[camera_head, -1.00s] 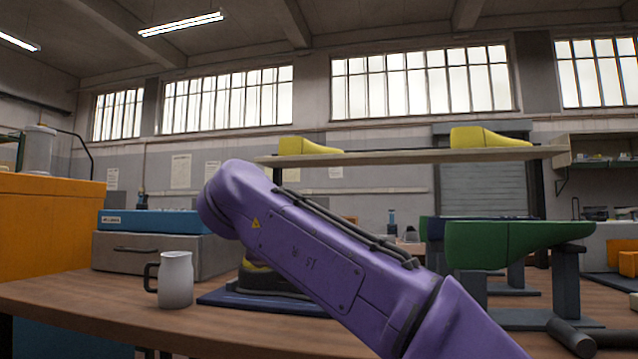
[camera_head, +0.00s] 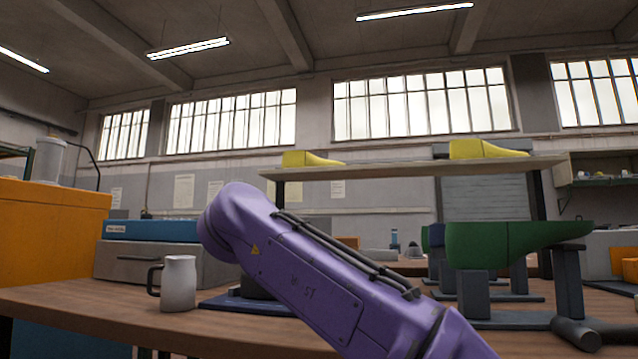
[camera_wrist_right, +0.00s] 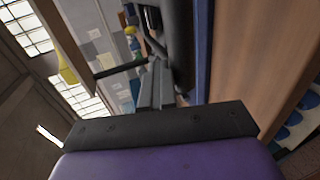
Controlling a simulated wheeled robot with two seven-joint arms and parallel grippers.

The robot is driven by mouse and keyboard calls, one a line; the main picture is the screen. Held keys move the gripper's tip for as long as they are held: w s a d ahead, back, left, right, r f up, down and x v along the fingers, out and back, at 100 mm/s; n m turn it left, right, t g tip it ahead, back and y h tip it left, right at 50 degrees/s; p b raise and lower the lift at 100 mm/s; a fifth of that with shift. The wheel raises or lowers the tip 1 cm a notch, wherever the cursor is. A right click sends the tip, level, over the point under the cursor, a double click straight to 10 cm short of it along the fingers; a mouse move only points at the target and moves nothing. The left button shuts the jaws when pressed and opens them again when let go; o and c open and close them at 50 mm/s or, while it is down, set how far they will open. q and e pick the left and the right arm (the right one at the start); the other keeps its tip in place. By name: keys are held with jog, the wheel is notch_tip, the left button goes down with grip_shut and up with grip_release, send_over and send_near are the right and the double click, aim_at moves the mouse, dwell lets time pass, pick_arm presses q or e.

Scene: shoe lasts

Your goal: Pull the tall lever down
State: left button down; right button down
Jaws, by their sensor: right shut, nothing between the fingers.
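My right arm (camera_head: 310,275), purple, reaches across the head view from the lower right and hides its own gripper there. In the right wrist view my right gripper (camera_wrist_right: 155,85) is shut, with nothing seen between its fingers. A dark bar (camera_wrist_right: 120,68), possibly the tall lever, runs left from beside the fingertips; whether they touch it I cannot tell. A dark fixture (camera_wrist_right: 180,40) stands beyond, by the blue mat's edge (camera_wrist_right: 202,60). In the head view the blue mat (camera_head: 235,304) shows beneath the arm, and most of what stands on it is hidden. My left gripper is not in view.
A white mug (camera_head: 179,284) stands on the wooden table (camera_head: 90,305) left of the mat. A grey case (camera_head: 140,262) is behind it. A green last (camera_head: 500,243) rests on a dark stand (camera_head: 474,295) at right. Yellow lasts (camera_head: 485,149) sit on a shelf (camera_head: 400,170).

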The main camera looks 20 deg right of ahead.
notch_tip(320, 180, up, 3)
jog(key=p, duration=0.3)
jog(key=shift+w, duration=0.1)
jog(key=r+v, duration=0.1)
jog(key=v, duration=0.9)
jog(key=shift+r+p, duration=0.25)
jog(key=shift+p, duration=0.05)
jog(key=shift+d, duration=0.1)
